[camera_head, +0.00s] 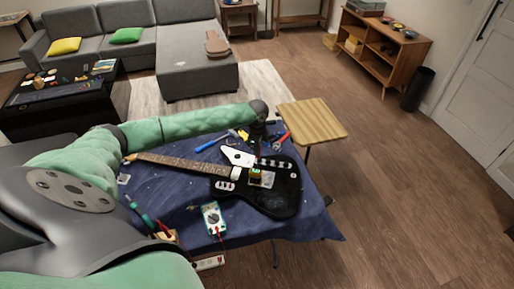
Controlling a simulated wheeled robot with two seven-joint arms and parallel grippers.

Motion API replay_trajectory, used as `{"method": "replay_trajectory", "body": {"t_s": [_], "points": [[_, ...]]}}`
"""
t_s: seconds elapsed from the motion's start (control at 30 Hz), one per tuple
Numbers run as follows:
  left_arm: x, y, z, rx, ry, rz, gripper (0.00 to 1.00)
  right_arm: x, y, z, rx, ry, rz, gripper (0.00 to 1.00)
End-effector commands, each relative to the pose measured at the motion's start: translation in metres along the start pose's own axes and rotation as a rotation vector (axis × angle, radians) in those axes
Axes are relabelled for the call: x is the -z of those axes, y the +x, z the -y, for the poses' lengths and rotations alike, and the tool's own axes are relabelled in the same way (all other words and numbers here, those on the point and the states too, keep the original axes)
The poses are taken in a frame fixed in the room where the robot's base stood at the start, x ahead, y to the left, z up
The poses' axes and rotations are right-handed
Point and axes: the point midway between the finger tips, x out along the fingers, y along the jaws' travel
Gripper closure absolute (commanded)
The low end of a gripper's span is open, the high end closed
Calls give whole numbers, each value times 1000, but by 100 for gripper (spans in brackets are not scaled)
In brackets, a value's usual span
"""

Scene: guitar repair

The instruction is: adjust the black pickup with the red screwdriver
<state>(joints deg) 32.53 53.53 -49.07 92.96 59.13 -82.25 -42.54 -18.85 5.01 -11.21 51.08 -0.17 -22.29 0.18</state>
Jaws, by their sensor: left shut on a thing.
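The black electric guitar (283,200) lies on the table with its neck pointing left. It has a white pickguard (238,157) and pale pickups. A small green and yellow part (255,172) sits in the middle of its body. I cannot make out the black pickup for certain. My left gripper (260,143) points down just beyond the guitar's upper edge. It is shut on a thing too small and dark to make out. A red-handled tool (283,137) shows right beside it; I cannot tell whether it is the red screwdriver or whether the gripper touches it. My right gripper is not in view.
A blue cloth (190,178) covers the table. A blue-handled tool (207,145) lies beyond the neck. A multimeter (212,218) with a red lead lies at the front, near a tool holder (167,238). A wooden stool (312,119) stands behind the table at the right.

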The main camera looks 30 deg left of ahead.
Motion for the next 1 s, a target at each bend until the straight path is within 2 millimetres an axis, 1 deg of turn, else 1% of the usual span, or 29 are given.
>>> {"method": "replay_trajectory", "body": {"t_s": [0.3,0.57,0.8,0.9,1.0], "points": [[0,2,-2,-1,-317,0,100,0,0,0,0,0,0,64],[1,2,-3,-2,-431,1,100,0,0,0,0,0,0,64],[1,2,-4,-2,-682,0,100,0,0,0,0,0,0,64],[1,2,-4,-2,-769,1,100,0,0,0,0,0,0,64],[1,2,-4,-2,-818,2,100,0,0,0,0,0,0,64]]}}
